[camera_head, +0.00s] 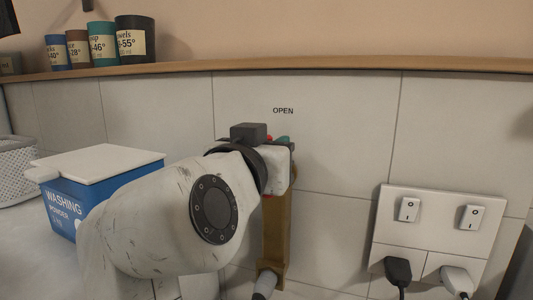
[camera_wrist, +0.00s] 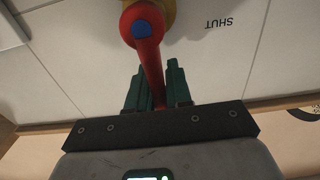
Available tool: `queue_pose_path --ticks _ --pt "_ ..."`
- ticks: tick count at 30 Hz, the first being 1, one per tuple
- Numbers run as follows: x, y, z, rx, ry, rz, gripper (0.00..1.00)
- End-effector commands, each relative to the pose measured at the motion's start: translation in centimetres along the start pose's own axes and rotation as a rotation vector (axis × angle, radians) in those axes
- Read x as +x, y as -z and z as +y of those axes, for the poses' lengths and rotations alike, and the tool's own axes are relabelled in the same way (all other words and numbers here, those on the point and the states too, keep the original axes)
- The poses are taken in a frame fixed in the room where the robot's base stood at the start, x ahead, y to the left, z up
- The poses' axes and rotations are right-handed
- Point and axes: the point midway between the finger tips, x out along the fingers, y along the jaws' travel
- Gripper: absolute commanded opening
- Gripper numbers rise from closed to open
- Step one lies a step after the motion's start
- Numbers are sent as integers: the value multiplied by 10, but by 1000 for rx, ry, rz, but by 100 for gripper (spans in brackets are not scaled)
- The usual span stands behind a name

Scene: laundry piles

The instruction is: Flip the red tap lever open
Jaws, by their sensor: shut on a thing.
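The red tap lever (camera_wrist: 150,58) has a blue spot on its round end and runs from a brass-coloured body (camera_wrist: 162,8) down between the dark green fingers of my gripper (camera_wrist: 155,75) in the wrist view. The fingers stand on both sides of the lever and are shut on it. In the head view my gripper (camera_head: 284,140) is against the wall, just below the word OPEN (camera_head: 283,111). My wrist and arm hide most of the lever there. The brass pipe (camera_head: 273,240) runs down the wall below it. The word SHUT (camera_wrist: 219,22) appears upside down in the wrist view.
A blue washing powder box (camera_head: 65,208) with a white lid stands left of my arm, with a white basket (camera_head: 15,160) behind. A wall socket panel (camera_head: 435,230) with plugs is at right. A wooden shelf (camera_head: 330,66) holding several tins (camera_head: 135,40) runs above.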

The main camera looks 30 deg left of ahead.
Motion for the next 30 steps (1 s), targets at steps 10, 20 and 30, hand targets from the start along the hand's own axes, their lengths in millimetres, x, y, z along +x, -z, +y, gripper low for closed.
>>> queue_pose_path --ticks 10,20,30 --pt "0 -3 1 29 -1 -7 0" --pt "0 -4 2 29 -1 -7 28" --pt "0 -1 2 29 -1 -3 40"
